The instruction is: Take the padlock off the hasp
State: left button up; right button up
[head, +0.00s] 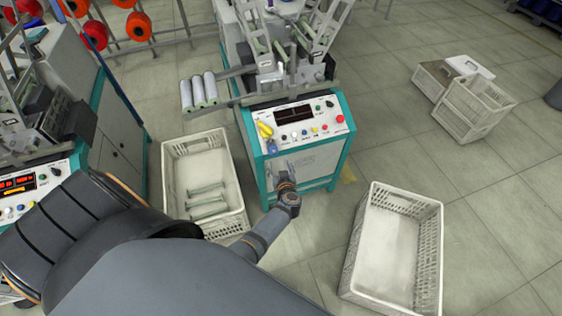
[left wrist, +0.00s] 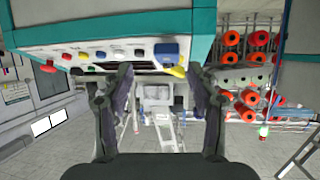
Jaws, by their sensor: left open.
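A small blue block (head: 271,147), which looks like the padlock, is at the left end of the winder's control panel. A yellow piece (head: 264,129), which looks like the hasp, is just above it. In the left wrist view, which is upside down, the blue block (left wrist: 166,51) and the yellow piece (left wrist: 176,71) touch or overlap; the shackle cannot be made out. My left gripper (head: 285,176) is in front of the machine, below the panel. In the left wrist view its fingers (left wrist: 163,82) are spread and empty, apart from the block. My right gripper is out of view.
A crate with bobbins (head: 235,175) stands left of the machine, an empty crate (head: 408,200) at right. Another winder (head: 105,110) stands at left.

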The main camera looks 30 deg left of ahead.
aim_at(274, 153)
pick_arm(q)
jog(key=w+a+n+g+b, duration=0.1)
jog(key=b, duration=0.1)
jog(key=w+a+n+g+b, duration=0.1)
jog(key=w+a+b, duration=0.1)
jog(key=b, duration=0.1)
jog(key=shift+w+f+y, duration=0.1)
jog(key=shift+f+y, duration=0.1)
jog(key=shift+y, duration=0.1)
jog(key=shift+w+a+f+g+b, duration=0.15)
jog(key=shift+w+a+f+b, duration=0.1)
jog(key=shift+w+a, duration=0.25)
jog(key=shift+w+a+f+g+b, duration=0.15)
jog(key=shift+w+a+f, duration=0.1)
jog(key=shift+w+a, duration=0.2)
jog(key=shift+w+a+f, duration=0.35)
jog(key=shift+a, duration=0.15)
